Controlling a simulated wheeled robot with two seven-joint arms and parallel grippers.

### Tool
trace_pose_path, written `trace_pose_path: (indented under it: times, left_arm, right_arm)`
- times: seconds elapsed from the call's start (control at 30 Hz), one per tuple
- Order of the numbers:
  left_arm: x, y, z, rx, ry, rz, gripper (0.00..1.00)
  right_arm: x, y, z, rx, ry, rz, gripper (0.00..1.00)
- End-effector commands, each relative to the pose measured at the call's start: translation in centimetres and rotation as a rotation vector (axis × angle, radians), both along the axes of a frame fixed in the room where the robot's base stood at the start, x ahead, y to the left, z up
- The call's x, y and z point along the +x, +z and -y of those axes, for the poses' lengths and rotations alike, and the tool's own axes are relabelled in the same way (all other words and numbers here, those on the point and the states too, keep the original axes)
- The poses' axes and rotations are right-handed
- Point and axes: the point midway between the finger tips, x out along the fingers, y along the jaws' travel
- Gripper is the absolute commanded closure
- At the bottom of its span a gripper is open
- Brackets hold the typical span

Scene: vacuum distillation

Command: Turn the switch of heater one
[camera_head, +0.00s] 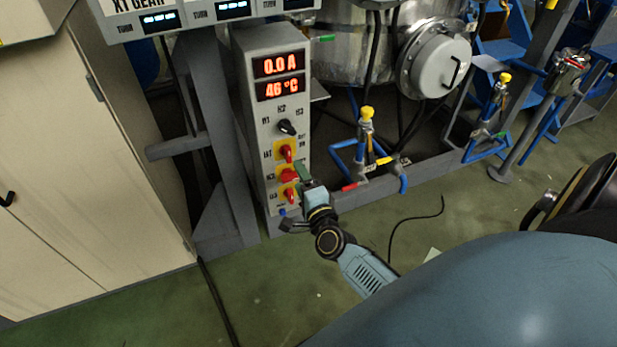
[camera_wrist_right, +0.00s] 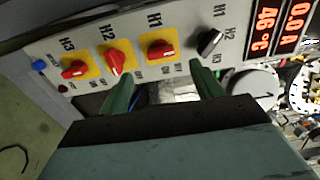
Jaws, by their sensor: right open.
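The grey control box (camera_head: 275,120) stands upright, with red displays reading 0.0 A and 46 °C. Below a black selector knob (camera_head: 287,127) are three red switches on yellow plates. The switch of heater one (camera_head: 286,152) is the top one, marked H1; in the right wrist view it (camera_wrist_right: 160,50) lies beyond the gap between my fingertips. My right gripper (camera_head: 304,172) is open and empty at the front of the panel, near the middle switch. In the right wrist view its green fingers (camera_wrist_right: 163,88) are spread; contact with the panel cannot be told. My left gripper is not in view.
The H2 switch (camera_wrist_right: 116,62) and H3 switch (camera_wrist_right: 75,69) sit beside H1. A metal vessel (camera_head: 345,45) and blue pipes with a yellow-topped valve (camera_head: 366,115) stand right of the box. A beige cabinet (camera_head: 85,170) is left. Green floor (camera_head: 290,290) is open in front, with a cable.

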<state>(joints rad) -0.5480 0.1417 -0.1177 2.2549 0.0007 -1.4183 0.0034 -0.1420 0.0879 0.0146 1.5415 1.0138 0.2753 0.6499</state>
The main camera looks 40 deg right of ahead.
Motion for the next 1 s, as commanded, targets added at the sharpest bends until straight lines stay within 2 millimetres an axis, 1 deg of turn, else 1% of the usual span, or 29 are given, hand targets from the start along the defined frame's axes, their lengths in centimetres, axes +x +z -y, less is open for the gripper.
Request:
trace_pose_path:
  times: [0.03,0.1,0.2,0.3,0.47,0.9,1.0]
  left_arm:
    - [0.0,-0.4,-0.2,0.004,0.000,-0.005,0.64]
    - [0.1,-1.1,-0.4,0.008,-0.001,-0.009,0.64]
    - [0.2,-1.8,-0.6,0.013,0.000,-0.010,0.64]
    - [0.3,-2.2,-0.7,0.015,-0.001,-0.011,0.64]
    - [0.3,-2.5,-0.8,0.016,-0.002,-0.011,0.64]
    - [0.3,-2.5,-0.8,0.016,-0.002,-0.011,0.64]
    - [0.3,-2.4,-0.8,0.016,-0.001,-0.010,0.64]
  right_arm:
    - [-1.1,0.1,-0.3,-0.001,0.002,-0.003,0.35]
    - [-2.3,0.1,-0.5,-0.001,0.001,-0.002,0.35]
    - [-3.7,0.0,-0.8,-0.002,0.000,-0.001,0.35]
    - [-4.5,0.0,-1.1,-0.002,0.001,-0.001,0.35]
    - [-4.9,0.0,-1.2,-0.001,0.000,0.001,0.35]
    - [-4.9,0.0,-1.1,-0.001,0.000,0.001,0.35]
    - [-4.9,0.0,-1.5,-0.014,0.016,-0.009,0.35]
